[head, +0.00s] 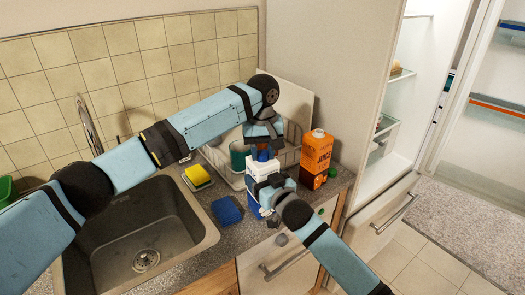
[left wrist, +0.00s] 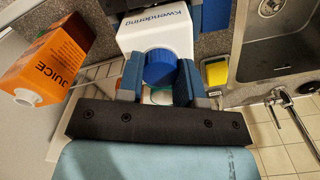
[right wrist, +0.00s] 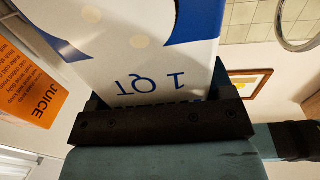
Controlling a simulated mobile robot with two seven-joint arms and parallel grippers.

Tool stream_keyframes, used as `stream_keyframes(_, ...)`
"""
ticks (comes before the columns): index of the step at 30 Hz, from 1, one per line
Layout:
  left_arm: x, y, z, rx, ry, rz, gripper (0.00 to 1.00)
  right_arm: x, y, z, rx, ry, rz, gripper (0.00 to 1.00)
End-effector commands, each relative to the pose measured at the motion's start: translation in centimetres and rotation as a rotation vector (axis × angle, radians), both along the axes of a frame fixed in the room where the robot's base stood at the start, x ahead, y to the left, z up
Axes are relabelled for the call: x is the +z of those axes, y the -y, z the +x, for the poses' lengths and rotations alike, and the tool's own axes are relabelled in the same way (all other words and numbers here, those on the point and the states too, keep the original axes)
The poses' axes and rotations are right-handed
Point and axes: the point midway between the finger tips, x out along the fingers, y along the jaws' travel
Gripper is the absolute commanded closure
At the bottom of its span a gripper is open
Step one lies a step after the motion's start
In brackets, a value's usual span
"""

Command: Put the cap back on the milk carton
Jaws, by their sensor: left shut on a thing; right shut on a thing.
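The white and blue milk carton (head: 262,170) stands upright on the counter right of the sink; it also shows in the left wrist view (left wrist: 158,34) and fills the right wrist view (right wrist: 140,50). My left gripper (head: 262,148) points down over its top and is shut on the blue cap (left wrist: 160,68). The cap (head: 262,156) is at the carton's top; I cannot tell whether it is seated on the spout or just above it. My right gripper (head: 270,190) is shut on the carton's body from the front; its fingertips are largely hidden.
An orange juice carton (head: 317,152) stands close to the right. A dish rack with a green cup (head: 238,155) is behind. An open fridge (head: 400,110) is at right.

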Motion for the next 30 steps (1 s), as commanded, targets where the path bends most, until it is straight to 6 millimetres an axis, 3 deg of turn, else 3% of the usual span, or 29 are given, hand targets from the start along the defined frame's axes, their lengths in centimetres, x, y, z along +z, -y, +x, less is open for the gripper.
stream_keyframes(24,-0.12,0.00,-0.01,-1.849,0.000,0.001,0.95,-0.09,0.02,-0.01,0.000,-0.001,-0.001,0.92)
stream_keyframes(28,-0.12,0.00,0.00,-2.078,0.000,0.001,0.95,-0.09,0.02,-0.01,0.000,-0.001,-0.001,0.92)
stream_keyframes(30,-0.13,0.00,0.00,-2.092,0.000,0.001,0.95,-0.09,0.02,-0.01,0.000,-0.001,-0.001,0.92)
